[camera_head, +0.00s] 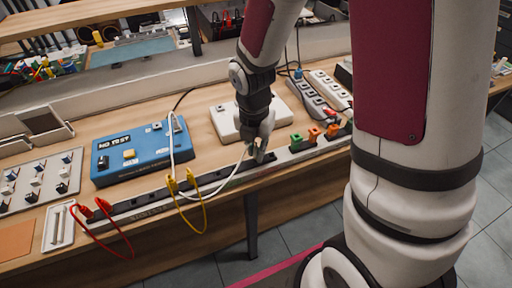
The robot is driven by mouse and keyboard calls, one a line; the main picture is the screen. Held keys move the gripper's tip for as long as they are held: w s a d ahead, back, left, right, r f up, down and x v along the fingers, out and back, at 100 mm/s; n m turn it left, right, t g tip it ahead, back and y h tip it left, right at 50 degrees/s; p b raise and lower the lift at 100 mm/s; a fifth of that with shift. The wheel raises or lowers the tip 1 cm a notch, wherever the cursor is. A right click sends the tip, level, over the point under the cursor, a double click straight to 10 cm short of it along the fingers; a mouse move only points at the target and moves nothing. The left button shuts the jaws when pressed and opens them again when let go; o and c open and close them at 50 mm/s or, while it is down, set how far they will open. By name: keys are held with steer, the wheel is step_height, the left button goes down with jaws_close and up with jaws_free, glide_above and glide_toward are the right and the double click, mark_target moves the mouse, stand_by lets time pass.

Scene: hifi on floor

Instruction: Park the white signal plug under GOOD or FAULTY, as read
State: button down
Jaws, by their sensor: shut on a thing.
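A blue test box (140,152) stands on the bench at left, its display (114,141) appearing to read "NO TEST". A white cable (215,190) runs from the box, loops below the bench edge and rises to my gripper (260,153). My gripper points down at the dark front strip (150,200), right of the box. It is shut on the white signal plug at the cable's end. The fingers largely hide the plug, and I cannot tell whether it touches the strip. I cannot make out GOOD or FAULTY labels.
Yellow clips (181,184) and red clips (95,210) with hanging leads sit along the strip. Green and orange blocks (314,134) stand to the right. A white box (225,122) and power strips (307,97) lie behind. A switch panel (40,180) is at left.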

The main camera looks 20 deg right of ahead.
steer(key=shift+f+b, duration=0.3)
steer(key=shift+f, duration=0.35)
stand_by(0.6)
stand_by(0.3)
steer(key=c, duration=1.5)
jaws_free()
steer(key=shift+s+a+r+p, duration=0.15)
steer(key=shift+r+p, duration=0.6)
steer(key=shift+r, duration=2.1)
steer(key=shift+s+a+r+p, duration=0.1)
steer(key=shift+r+p, duration=0.7)
steer(key=shift+r, duration=2)
steer(key=shift+s+a+r+p, duration=0.15)
steer(key=shift+r+p, duration=0.6)
steer(key=shift+r, duration=2.1)
